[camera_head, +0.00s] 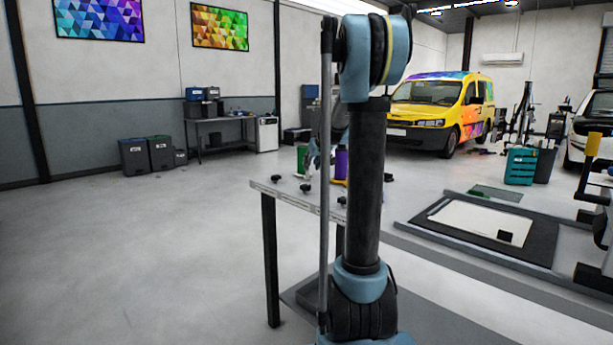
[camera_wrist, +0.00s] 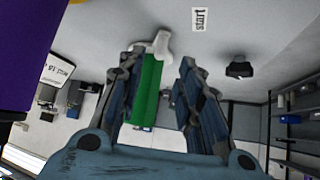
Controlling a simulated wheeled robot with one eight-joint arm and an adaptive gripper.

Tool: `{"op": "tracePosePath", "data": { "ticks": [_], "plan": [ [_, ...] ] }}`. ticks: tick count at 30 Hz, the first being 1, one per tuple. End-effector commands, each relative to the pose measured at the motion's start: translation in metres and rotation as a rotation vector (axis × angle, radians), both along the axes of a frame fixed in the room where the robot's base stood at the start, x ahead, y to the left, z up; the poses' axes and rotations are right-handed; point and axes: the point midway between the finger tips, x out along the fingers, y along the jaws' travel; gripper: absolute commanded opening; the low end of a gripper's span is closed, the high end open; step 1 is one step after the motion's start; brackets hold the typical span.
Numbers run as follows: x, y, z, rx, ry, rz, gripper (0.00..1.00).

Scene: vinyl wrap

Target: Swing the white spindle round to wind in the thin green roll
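The thin green roll (camera_wrist: 148,92) shows in the wrist view between the fingers of my gripper (camera_wrist: 160,75), close along the left finger. The white spindle (camera_wrist: 160,43) is at the far end of the green roll, with a short arm out to the left. My gripper is open, with a wide gap between the right finger and the roll. I cannot tell whether the left finger touches the roll. In the head view the green roll (camera_head: 302,159) stands at the table's far side, and my arm hides most of the gripper.
A purple roll (camera_head: 341,164) stands beside the green one on the table (camera_head: 300,196); purple also fills the wrist view's upper left (camera_wrist: 25,55). Several black knobs sit on the table. A "start" label (camera_wrist: 199,19) and a black fitting (camera_wrist: 239,68) lie beyond the fingers.

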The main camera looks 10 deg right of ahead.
Motion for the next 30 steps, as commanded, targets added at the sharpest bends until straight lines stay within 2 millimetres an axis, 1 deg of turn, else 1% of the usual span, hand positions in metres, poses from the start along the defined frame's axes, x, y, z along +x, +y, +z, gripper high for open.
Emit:
{"op": "tracePosePath", "data": {
  "ticks": [3,9,15,21,30],
  "plan": [
    [0.012,0.003,-0.013,-0.001,0.000,0.001,0.33],
    [0.031,0.008,-0.032,-0.001,0.000,0.001,0.33],
    [0.045,0.011,-0.047,0.000,0.000,0.000,0.33],
    [0.052,0.012,-0.054,0.000,0.000,0.000,0.33],
    [0.053,0.012,-0.055,-0.001,0.000,-0.001,0.33]
  ]
}}
